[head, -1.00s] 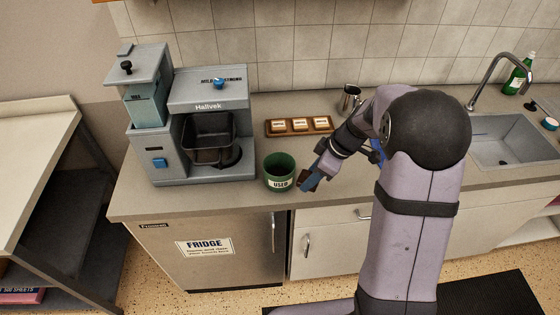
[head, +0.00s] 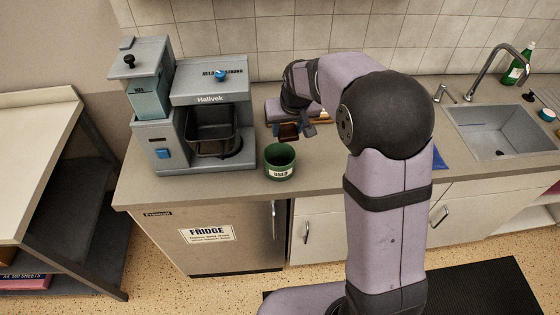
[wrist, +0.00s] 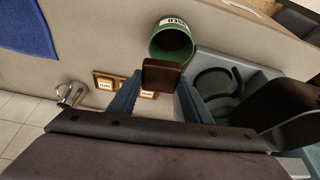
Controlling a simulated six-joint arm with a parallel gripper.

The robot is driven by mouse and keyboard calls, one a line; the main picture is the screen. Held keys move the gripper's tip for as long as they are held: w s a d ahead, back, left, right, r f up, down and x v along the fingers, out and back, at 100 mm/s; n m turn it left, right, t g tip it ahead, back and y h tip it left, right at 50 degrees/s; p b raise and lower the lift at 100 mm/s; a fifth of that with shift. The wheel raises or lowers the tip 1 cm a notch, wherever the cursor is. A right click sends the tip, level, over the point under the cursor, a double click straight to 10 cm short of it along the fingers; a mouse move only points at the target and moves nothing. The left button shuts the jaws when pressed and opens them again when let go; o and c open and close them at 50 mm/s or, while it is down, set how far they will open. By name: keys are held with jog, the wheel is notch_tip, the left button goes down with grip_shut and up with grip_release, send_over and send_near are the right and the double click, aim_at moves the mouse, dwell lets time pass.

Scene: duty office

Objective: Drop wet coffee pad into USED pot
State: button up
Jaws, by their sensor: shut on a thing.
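The green USED pot (head: 280,165) stands upright on the counter, right of the coffee machine, with a white label on its front. My gripper (head: 291,131) is shut on a dark brown coffee pad (head: 288,134), held above the counter behind the pot in the head view. In the wrist view the brown pad (wrist: 162,74) sits between the blue-grey fingers, and the green pot (wrist: 168,44) shows just beyond it, its mouth partly covered by the pad. The pad looks apart from the pot; the exact height gap cannot be told.
The grey coffee machine (head: 208,100) stands left of the pot. A wooden tray (wrist: 104,80) with labelled compartments lies partly hidden by my gripper. A metal jug (wrist: 70,94) and blue cloth (wrist: 28,28) are nearby. The sink (head: 500,130) is at the right.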

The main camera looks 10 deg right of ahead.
jog(key=shift+w+a+r+m, duration=0.2)
jog(key=shift+w+r+m, duration=0.35)
jog(key=shift+r, duration=0.2)
jog(key=shift+f+b, duration=2.25)
jog(key=shift+f, duration=0.8)
jog(key=o, duration=1.1)
jog(key=shift+s+r, duration=0.1)
jog(key=shift+r, duration=0.05)
jog(key=shift+b+v, duration=1.2)
jog(key=shift+v, duration=2.4)
